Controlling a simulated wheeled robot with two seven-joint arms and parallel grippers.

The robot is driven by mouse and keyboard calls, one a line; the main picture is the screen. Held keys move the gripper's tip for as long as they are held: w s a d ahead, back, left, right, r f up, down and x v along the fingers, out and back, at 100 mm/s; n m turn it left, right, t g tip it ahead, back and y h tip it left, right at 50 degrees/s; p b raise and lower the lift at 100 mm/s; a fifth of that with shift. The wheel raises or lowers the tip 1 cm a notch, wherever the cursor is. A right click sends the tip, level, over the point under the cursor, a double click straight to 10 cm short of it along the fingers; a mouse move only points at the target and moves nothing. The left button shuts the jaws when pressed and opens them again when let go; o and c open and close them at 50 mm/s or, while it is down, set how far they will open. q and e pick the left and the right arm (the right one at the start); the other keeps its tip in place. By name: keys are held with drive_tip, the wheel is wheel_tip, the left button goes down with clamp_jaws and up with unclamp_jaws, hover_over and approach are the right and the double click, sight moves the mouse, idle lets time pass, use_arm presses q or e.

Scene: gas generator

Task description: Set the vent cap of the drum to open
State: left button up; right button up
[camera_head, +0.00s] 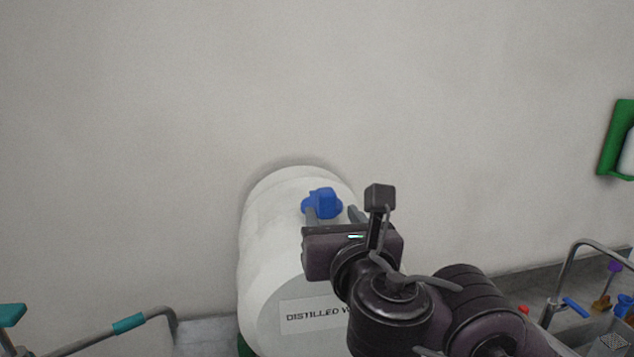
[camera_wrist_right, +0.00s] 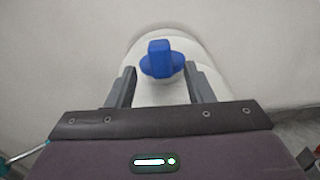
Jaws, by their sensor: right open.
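The drum (camera_head: 265,260) is a white cylinder with a "DISTILLED" label, standing against the wall. Its vent cap (camera_head: 321,203) is blue with a raised grip, on top of the drum. In the right wrist view the vent cap (camera_wrist_right: 161,62) sits just past the fingertips, centred between them, its raised grip pointing up in the picture. My right gripper (camera_head: 336,213) is open and empty, with its fingers apart on either side of the near space before the cap; it also shows in the right wrist view (camera_wrist_right: 160,78). Whether a finger touches the cap is unclear. My left gripper is not in view.
A grey rail with a teal sleeve (camera_head: 128,324) is at the lower left. A sink with a curved faucet (camera_head: 570,270) and small bottles is at the lower right. The wall behind the drum is bare.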

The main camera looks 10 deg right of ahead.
sight(329, 201)
drive_tip(key=shift+w+r, duration=0.25)
drive_tip(key=shift+w, duration=0.05)
drive_tip(key=shift+w+r, duration=0.1)
drive_tip(key=shift+w, duration=0.05)
drive_tip(key=w+b, duration=0.1)
drive_tip(key=w, duration=0.3)
drive_tip(key=shift+d+r, duration=0.1)
drive_tip(key=shift+r, duration=0.05)
drive_tip(key=shift+w, duration=1.4)
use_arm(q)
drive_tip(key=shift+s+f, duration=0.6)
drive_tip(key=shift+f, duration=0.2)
use_arm(e)
clamp_jaws()
